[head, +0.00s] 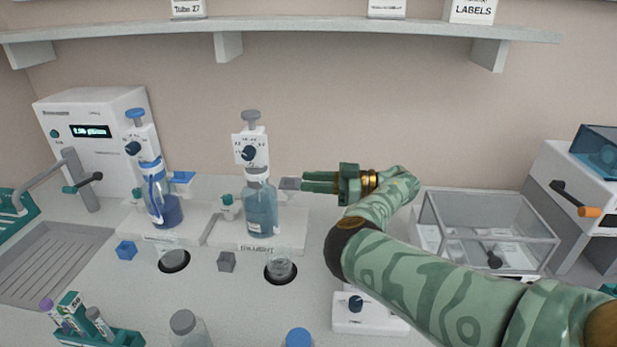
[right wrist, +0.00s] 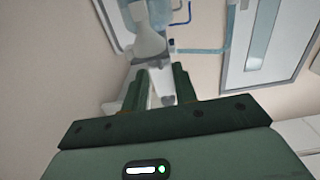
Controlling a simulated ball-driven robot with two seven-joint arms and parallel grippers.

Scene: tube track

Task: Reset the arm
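My right arm comes in from the lower right in the head view. Its green right gripper (head: 304,183) points left, with its fingertips close to the grey tab (head: 290,183) of the clear dispenser bottle (head: 261,207). In the right wrist view the fingers (right wrist: 156,85) stand apart, with a gap between them. A pale bottle-like shape (right wrist: 147,45) shows beyond that gap. Whether the fingertips touch the tab cannot be told. My left gripper is not in view.
A blue-liquid dispenser bottle (head: 167,210) stands to the left. A clear-lidded balance (head: 490,235) stands right of my forearm. A teal tube rack (head: 115,337) and capped bottles are at the front. A shelf (head: 290,33) runs above.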

